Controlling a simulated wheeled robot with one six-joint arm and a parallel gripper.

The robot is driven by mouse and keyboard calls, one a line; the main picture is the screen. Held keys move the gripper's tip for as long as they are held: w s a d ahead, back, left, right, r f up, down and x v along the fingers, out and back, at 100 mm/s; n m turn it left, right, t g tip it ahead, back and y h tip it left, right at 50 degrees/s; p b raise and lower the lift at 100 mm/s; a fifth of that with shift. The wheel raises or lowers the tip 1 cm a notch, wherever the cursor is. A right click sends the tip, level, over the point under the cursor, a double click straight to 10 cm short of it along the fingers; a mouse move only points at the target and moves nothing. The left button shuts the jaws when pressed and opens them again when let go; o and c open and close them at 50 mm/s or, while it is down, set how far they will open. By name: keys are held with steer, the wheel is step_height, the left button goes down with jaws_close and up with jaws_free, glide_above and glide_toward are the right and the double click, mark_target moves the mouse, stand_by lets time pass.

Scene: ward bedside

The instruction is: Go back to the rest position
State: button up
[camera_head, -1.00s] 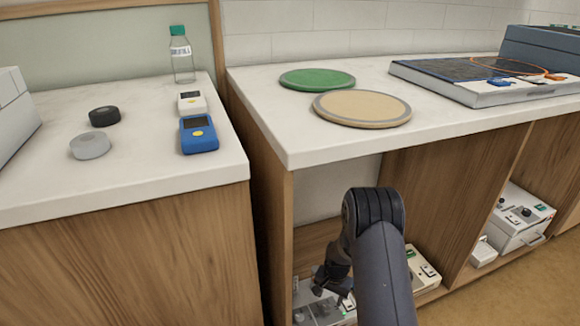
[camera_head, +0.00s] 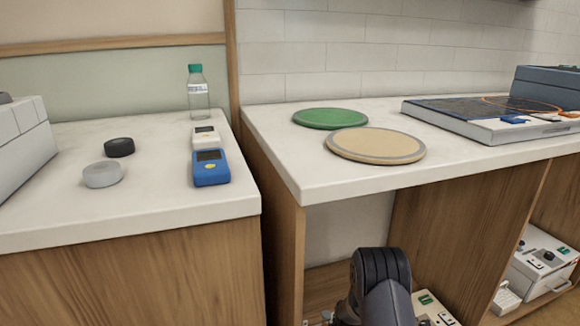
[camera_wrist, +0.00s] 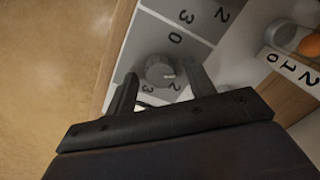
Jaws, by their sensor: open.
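My gripper (camera_wrist: 162,75) is open in the wrist view, its two dark fingers apart. A grey round knob (camera_wrist: 160,70) on a grey and white numbered panel (camera_wrist: 178,33) shows between the fingertips. I cannot tell how far the knob is from the fingers; nothing appears held. In the head view only my bent dark arm shows at the bottom, in front of the open shelf under the right counter. My gripper is out of sight there.
The right counter (camera_head: 290,152) overhangs the shelf space near my arm. It bears a green disc (camera_head: 330,118) and a tan disc (camera_head: 376,146). A bottle (camera_head: 198,95) and a blue device (camera_head: 211,168) stand on the left counter. A white box (camera_head: 543,262) sits on the right shelf.

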step_height(320, 180, up, 12)
steer(key=p, duration=0.5)
step_height(320, 180, down, 12)
steer(key=b, duration=0.5)
steer(key=n+p, duration=0.1)
steer(key=n, duration=0.4)
steer(key=shift+n, duration=0.3)
steer(key=n+p, duration=0.2)
steer(key=n, duration=0.3)
steer(key=shift+r+n, duration=0.1)
steer(key=shift+n, duration=0.2)
step_height(320, 180, up, 11)
steer(key=p, duration=0.4)
steer(key=shift+w+d+f, duration=0.2)
